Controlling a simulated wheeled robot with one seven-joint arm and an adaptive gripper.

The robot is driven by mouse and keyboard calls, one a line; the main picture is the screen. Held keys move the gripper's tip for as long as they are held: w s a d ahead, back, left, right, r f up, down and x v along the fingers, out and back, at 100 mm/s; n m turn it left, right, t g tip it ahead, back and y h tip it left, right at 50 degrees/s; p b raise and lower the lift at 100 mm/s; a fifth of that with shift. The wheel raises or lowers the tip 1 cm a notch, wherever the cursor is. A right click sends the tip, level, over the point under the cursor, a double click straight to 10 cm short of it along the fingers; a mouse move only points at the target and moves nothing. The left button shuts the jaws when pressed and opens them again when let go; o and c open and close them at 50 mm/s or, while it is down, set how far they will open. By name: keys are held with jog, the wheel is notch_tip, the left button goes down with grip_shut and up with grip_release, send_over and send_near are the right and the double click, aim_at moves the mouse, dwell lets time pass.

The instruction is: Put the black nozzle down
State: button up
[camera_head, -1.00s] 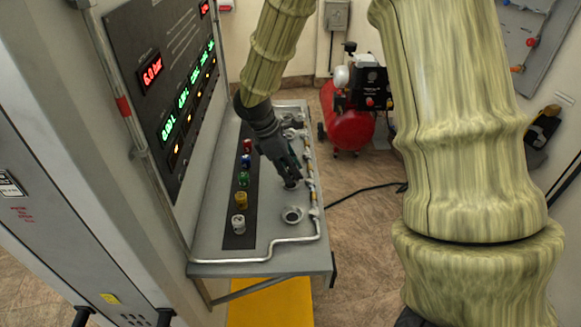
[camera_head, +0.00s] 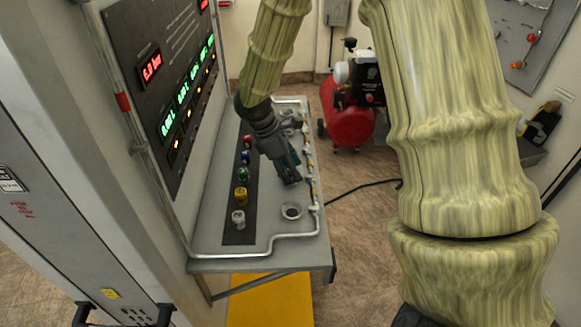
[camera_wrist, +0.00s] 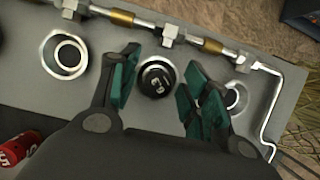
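The black nozzle (camera_wrist: 157,79), round with pale marking on its top, stands on the grey bench (camera_wrist: 150,30) in the wrist view. A pale ring shows around its base. My gripper (camera_wrist: 162,88) is open, one teal-padded finger on each side of the nozzle. Bare bench shows between the nozzle and both fingers, so they look apart from it. In the head view my gripper (camera_head: 290,180) is low over the bench's right side; it hides the nozzle there. An empty ring seat (camera_wrist: 65,56) lies to the left, and another ring (camera_wrist: 232,96) is partly behind the right finger.
White (camera_head: 238,219), yellow (camera_head: 240,196), green, blue and red nozzles stand on a black strip left of my gripper. A metal pipe (camera_head: 285,238) runs along the bench edge. The display panel (camera_head: 160,90) rises at left. A red compressor (camera_head: 350,125) stands behind.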

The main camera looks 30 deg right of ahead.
jog(key=shift+r, duration=0.7)
jog(key=b+v, duration=0.2)
jog(key=v, duration=1)
jog(key=shift+b, duration=0.35)
jog(key=shift+f, duration=0.1)
dwell(1.6)
